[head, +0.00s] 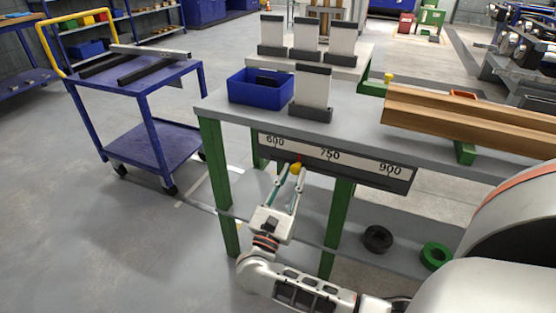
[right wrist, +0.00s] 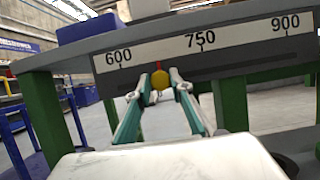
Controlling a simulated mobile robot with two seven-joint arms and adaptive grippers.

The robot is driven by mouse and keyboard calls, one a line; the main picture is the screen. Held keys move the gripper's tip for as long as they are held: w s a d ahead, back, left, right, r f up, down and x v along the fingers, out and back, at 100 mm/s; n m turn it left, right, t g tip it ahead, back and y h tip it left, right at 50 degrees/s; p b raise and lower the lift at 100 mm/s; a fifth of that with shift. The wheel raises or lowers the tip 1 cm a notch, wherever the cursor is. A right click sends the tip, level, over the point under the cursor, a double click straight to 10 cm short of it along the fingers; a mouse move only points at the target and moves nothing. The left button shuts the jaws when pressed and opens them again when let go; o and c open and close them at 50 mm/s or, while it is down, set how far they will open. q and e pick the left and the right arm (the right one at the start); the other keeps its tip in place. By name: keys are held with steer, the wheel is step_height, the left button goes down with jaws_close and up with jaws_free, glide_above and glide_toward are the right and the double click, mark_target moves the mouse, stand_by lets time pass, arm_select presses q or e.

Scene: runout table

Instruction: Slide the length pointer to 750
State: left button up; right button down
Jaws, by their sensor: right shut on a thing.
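The length scale (head: 357,168) runs along the front edge of the runout table, marked 600, 750 and 900. The length pointer is a yellow knob (head: 295,169) with a small red tip, sitting between 600 and 750 just under the scale. In the right wrist view the yellow knob (right wrist: 160,80) and its red tip stand about midway between the 600 and 750 marks. My right gripper (head: 286,181) reaches up from below and is shut on the knob, its two fingers on either side. My left gripper is not in view.
A blue bin (head: 261,88) and a grey holder with a white card (head: 313,90) stand on the table top (head: 222,106). Wooden beams (head: 470,116) lie at the right. A blue cart (head: 135,75) stands at the left. The front of the scale towards 750 looks clear.

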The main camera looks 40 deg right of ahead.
steer(key=p, duration=0.1)
glide_toward(326, 153)
steer(key=d, duration=0.1)
steer(key=d+f, duration=0.2)
steer(key=d, duration=0.1)
steer(key=shift+w+d+f, duration=0.1)
steer(key=shift+w, duration=0.15)
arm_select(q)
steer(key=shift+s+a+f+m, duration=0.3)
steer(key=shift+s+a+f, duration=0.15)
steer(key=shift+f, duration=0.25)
arm_select(e)
steer(key=c, duration=1.8)
jaws_free()
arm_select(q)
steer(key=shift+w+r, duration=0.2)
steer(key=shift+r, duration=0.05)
arm_select(e)
step_height(326, 153, up, 10)
steer(key=shift+f, duration=0.1)
